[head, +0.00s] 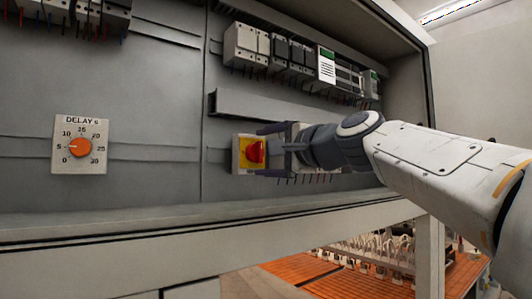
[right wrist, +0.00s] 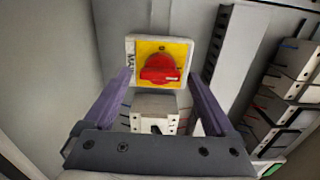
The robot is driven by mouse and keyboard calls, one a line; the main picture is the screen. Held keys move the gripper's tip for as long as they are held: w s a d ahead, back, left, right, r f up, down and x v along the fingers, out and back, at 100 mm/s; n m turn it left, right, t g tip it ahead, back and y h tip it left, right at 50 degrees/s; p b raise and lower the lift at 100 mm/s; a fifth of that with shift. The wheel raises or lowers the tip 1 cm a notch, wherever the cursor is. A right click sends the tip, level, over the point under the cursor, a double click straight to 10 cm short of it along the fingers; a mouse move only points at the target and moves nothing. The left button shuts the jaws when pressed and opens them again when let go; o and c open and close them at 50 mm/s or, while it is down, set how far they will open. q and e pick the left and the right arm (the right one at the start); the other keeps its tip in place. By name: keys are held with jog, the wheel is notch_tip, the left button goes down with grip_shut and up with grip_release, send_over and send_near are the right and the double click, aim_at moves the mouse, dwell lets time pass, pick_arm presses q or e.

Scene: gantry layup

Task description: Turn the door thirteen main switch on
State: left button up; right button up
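The main switch (head: 249,153) is a red rotary knob on a yellow plate in a pale housing, on the cabinet's grey back panel. In the right wrist view the red knob (right wrist: 160,69) has its grip bar lying roughly across the picture, and a partly readable "MAIN" label runs along the left edge. My right gripper (head: 267,151) is open in front of the switch, one finger above and one below it. In the right wrist view its fingers (right wrist: 160,80) stand wide apart on either side of the knob, with gaps and nothing held. My left gripper is not in view.
A delay dial (head: 80,147) with an orange knob sits on the panel to the left. Rows of breakers (head: 290,55) run along the top, and a grey duct (head: 290,105) lies just above the switch. The cabinet's lower ledge (head: 180,225) runs below.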

jog(key=shift+s+d+f+b, duration=0.1)
jog(key=shift+s+d+b, duration=0.1)
jog(key=shift+s+b, duration=0.1)
jog(key=b+v, duration=0.4)
jog(key=v, duration=0.5)
jog(key=shift+s+d, duration=0.2)
jog(key=shift+s, duration=0.1)
jog(key=shift+d, duration=0.1)
